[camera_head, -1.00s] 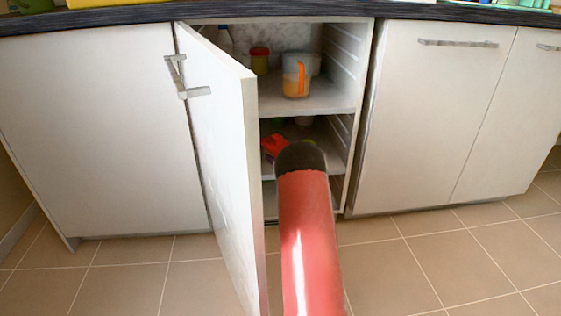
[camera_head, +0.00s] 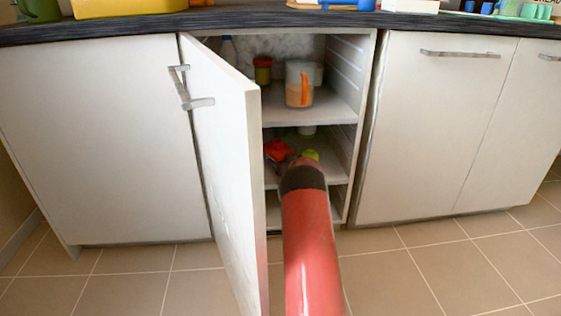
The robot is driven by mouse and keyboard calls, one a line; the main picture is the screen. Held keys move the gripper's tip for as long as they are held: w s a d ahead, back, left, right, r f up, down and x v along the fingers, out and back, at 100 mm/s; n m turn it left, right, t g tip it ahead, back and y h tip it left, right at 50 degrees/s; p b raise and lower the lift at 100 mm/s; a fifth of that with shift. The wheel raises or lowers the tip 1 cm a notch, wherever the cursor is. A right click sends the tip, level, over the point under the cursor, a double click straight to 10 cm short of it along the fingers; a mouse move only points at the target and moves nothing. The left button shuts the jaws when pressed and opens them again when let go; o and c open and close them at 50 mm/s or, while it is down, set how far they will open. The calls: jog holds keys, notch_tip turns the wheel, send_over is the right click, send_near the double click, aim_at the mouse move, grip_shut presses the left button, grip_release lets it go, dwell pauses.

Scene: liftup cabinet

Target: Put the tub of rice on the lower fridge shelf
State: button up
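The fridge is a white cabinet with its door (camera_head: 225,150) swung open to the left. Its upper shelf (camera_head: 335,108) and lower shelf (camera_head: 333,172) both show. I cannot pick out the tub of rice with certainty. A small whitish thing (camera_head: 307,130) shows just under the upper shelf, too small to name. A pale tub-like container (camera_head: 318,73) stands behind a clear jug on the upper shelf. My red arm reaches toward the lower shelf. My gripper is hidden beyond the arm link, so its hold cannot be seen.
The clear jug (camera_head: 293,86) has an orange handle. Left of it are a red-and-green jar (camera_head: 263,70) and a blue-capped bottle (camera_head: 228,52). A red object (camera_head: 277,149) and a yellow-green round object (camera_head: 311,155) are on the lower shelf. The open door borders my arm's left.

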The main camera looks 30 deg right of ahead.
jog(key=shift+f, duration=0.45)
jog(key=o, duration=1.6)
jog(key=shift+f, duration=0.15)
jog(key=shift+s, duration=0.1)
jog(key=shift+s+a+r, duration=0.1)
jog(key=shift+s+r, duration=0.35)
jog(key=shift+s, duration=1.8)
jog(key=shift+s+r, duration=0.5)
jog(key=shift+s, duration=1.8)
jog(key=shift+s+a+r, duration=0.1)
jog(key=shift+s+r, duration=0.35)
jog(key=shift+s, duration=1.8)
